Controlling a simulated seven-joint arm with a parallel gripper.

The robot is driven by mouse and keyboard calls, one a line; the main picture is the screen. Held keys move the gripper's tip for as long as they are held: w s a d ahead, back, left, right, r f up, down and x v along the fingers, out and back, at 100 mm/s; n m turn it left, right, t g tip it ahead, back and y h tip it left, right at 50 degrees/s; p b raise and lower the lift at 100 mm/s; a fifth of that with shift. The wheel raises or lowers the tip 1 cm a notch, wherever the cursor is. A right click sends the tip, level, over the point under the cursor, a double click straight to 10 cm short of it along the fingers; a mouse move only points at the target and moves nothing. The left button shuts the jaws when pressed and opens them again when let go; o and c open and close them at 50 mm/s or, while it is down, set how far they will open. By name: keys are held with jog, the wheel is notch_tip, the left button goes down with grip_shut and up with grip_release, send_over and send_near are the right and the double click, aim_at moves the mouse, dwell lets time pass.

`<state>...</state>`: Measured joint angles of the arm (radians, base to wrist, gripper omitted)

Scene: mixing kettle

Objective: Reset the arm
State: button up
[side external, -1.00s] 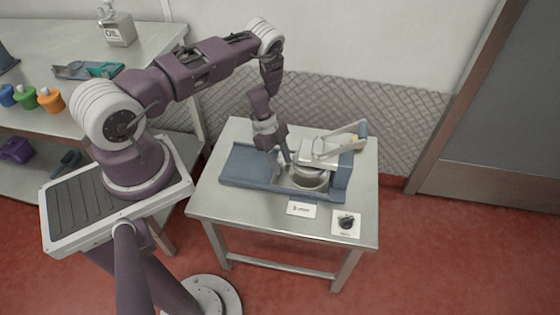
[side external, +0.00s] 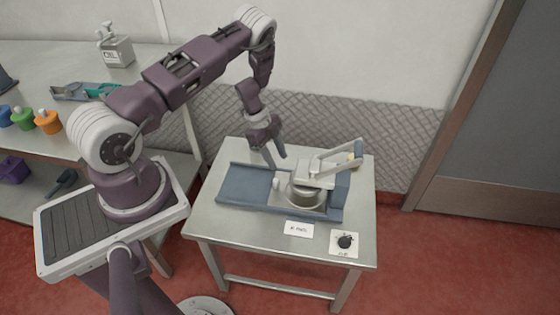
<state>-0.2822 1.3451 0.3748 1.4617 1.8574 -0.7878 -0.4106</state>
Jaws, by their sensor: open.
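My gripper (side external: 276,158) is open and empty, fingers pointing down. It hangs above the blue base (side external: 247,187) of the mixing kettle, at the back and left of the kettle pot. The round metal pot (side external: 306,196) sits at the right part of the base. A pale lid or head (side external: 316,174) lies over the pot, with a lever arm (side external: 338,159) rising to the right. A small light knob or peg (side external: 276,184) stands just left of the pot. My gripper appears apart from all of these.
The metal table (side external: 240,225) also bears a white label card (side external: 299,229) and a black dial on a white plate (side external: 345,241) at its front. A door stands at right.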

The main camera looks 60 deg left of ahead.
jog(key=w+a+r+n+t+y, duration=0.1)
jog(key=w+r+n+t+y, duration=0.2)
jog(key=w+r, duration=0.85)
jog(key=s+d+r+n+t+y, duration=0.1)
jog(key=s+r+n+t+y, duration=0.15)
jog(key=r, duration=0.95)
jog(key=s+r+n+t+y, duration=0.1)
jog(key=r+n+y, duration=0.15)
jog(key=r, duration=1.05)
jog(key=s+d+r+n+g+h, duration=0.1)
jog(key=s+d+r+n, duration=0.3)
jog(key=s, duration=0.5)
jog(key=s+d+r+n, duration=0.1)
jog(key=s+d+r, duration=0.4)
jog(key=s, duration=0.4)
jog(key=s+d+f+g+h, duration=0.1)
jog(key=s+d, duration=0.3)
jog(key=s, duration=0.3)
jog(key=s+d+f+n+g+h, duration=0.1)
jog(key=s+d+f+h, duration=0.1)
jog(key=s+d, duration=0.3)
jog(key=shift+s+d+f, duration=0.2)
jog(key=shift+s+d, duration=0.05)
jog(key=shift+s, duration=1)
